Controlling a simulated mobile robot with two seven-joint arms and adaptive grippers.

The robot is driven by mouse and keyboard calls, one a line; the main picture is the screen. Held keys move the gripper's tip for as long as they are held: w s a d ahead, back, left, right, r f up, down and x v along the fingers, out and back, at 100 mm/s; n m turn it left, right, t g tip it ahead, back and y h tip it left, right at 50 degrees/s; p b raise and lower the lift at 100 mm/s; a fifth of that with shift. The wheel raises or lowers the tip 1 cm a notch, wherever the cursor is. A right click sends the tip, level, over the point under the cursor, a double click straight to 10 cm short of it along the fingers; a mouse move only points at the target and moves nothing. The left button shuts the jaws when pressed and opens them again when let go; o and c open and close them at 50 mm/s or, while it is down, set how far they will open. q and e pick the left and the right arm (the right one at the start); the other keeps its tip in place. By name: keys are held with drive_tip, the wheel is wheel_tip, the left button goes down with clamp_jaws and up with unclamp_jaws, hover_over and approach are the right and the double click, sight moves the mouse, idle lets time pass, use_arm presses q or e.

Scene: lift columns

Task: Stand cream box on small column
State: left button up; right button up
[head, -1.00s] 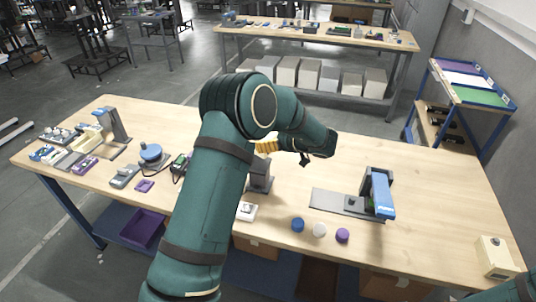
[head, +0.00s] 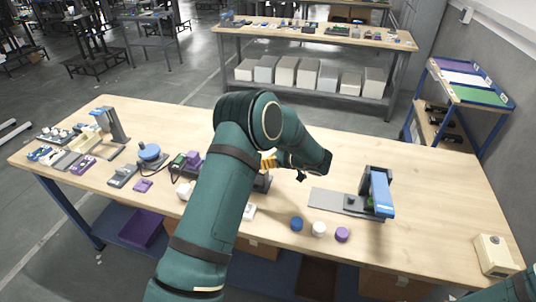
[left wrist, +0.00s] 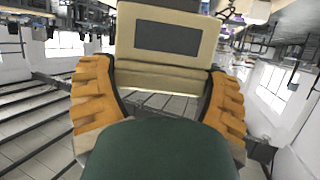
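The cream box (left wrist: 165,68) with a dark grey panel fills the space between the orange fingers of my left gripper (left wrist: 163,80) in the left wrist view. Both fingertips press against its sides, so the gripper looks shut on it. In the head view my left gripper (head: 268,162) shows only as a bit of orange behind my arm, above the middle of the table; the box in it is hidden there. A dark grey upright piece (head: 263,183) stands below it, partly covered by my arm; I cannot tell if it is the small column. My right gripper is out of view.
On the wooden table (head: 430,170) a stand with a blue top (head: 380,192) is at right. Blue (head: 296,223), white (head: 319,229) and purple (head: 342,235) round pieces lie near the front edge. A cream case (head: 494,256) sits at the right corner. Several small items crowd the left.

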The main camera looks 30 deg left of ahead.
use_arm(q)
drive_tip(key=shift+o, duration=1)
drive_tip(key=shift+r, duration=0.25)
drive_tip(key=v, duration=1.2)
drive_tip(key=shift+f, duration=0.1)
